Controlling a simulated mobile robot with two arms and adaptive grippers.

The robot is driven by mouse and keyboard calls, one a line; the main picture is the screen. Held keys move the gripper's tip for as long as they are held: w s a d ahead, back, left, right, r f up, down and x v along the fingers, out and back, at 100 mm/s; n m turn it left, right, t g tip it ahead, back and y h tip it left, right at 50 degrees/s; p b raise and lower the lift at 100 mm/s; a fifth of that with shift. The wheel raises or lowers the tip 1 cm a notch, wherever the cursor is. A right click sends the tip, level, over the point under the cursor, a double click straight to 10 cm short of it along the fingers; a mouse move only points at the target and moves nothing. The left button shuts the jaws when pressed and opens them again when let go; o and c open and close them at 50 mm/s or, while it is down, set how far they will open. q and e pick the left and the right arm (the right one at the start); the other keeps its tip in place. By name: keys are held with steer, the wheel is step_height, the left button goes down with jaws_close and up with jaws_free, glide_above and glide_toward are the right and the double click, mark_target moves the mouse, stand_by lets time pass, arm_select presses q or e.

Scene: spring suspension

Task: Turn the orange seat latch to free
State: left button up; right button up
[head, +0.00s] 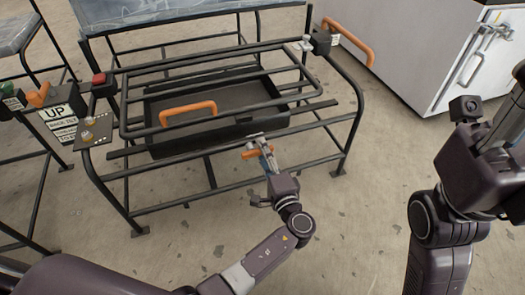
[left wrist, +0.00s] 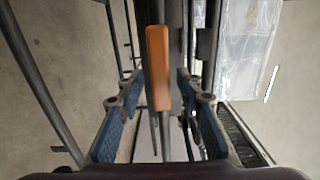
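The orange seat latch (head: 257,154) is a short bar at the front edge of the dark metal seat frame (head: 330,121). In the left wrist view the orange latch (left wrist: 158,68) stands lengthwise in the picture, between the lines of my two fingers. My left gripper (head: 265,155) is open, with its blue pads on either side and visible gaps to the latch. I cannot tell how far the fingertips reach past its near end. My right gripper (head: 512,125) is partly cut off at the right edge, away from the seat; its finger state is unclear.
An orange handle (head: 188,113) arches over the black tray (head: 160,140) in the frame. A control box with an UP label (head: 58,112) and a red button (head: 99,79) are at the left. A white cabinet (head: 420,60) stands at the right. The floor in front is clear.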

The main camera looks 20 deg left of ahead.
arm_select(q)
steer(key=v, duration=0.7)
steer(key=shift+d, duration=0.1)
